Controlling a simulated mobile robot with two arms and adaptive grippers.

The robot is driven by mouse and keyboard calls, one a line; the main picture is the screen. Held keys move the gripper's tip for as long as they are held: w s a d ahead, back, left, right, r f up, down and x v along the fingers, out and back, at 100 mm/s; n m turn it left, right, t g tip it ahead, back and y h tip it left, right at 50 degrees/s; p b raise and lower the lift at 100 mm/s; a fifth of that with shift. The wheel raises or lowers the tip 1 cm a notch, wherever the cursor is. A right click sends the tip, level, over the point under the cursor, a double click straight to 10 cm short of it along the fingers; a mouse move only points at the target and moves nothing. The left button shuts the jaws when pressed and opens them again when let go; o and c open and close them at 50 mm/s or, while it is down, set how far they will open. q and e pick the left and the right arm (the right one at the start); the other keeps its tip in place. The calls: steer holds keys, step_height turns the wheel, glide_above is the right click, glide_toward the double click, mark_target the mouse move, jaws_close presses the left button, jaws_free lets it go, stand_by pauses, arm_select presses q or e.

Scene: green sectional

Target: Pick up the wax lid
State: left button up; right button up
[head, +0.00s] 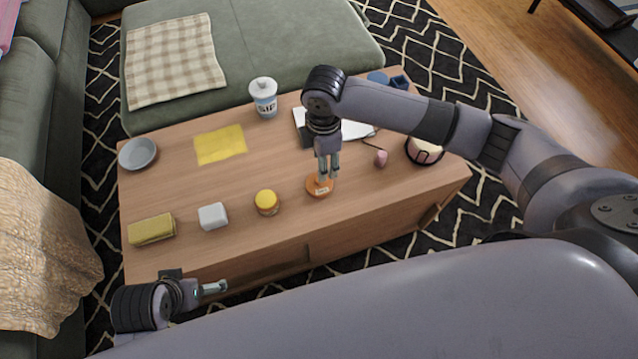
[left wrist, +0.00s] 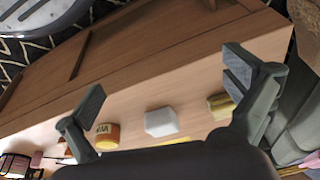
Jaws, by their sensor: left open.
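A small jar (head: 266,208) with a yellow lid (head: 266,197) stands upright near the table's front edge; this lid looks like the wax lid. The jar's label, seemingly reading WAX, shows in the left wrist view (left wrist: 107,136). A flat orange disc (head: 313,189) with a pale label lies to its right. My right gripper (head: 328,176) points down right over this disc; its fingers are close together, and I cannot tell whether they touch it. My left gripper (head: 220,286) is open and empty, low in front of the table; its spread fingers show in the wrist view (left wrist: 165,100).
On the wooden table (head: 180,190) are a white block (head: 213,216), a folded yellow cloth (head: 152,229), a grey bowl (head: 138,154), a yellow sheet (head: 219,145), a wipes tub (head: 264,98) and a pink object (head: 381,158). A green sofa (head: 260,40) borders the back.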

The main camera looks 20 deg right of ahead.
step_height(320, 180, down, 3)
steer(key=shift+r, duration=0.2)
steer(key=shift+f+b, duration=0.4)
steer(key=shift+b, duration=0.05)
steer(key=f+b, duration=0.1)
steer(key=f, duration=0.3)
steer(key=shift+a+f+b, duration=0.2)
steer(key=shift+f+b, duration=0.1)
steer(key=shift+b, duration=0.1)
arm_select(q)
steer(key=v, duration=0.2)
steer(key=shift+s+a+r, duration=0.15)
steer(key=shift+s+r, duration=0.15)
arm_select(e)
steer(key=shift+r, duration=0.1)
steer(key=c, duration=1)
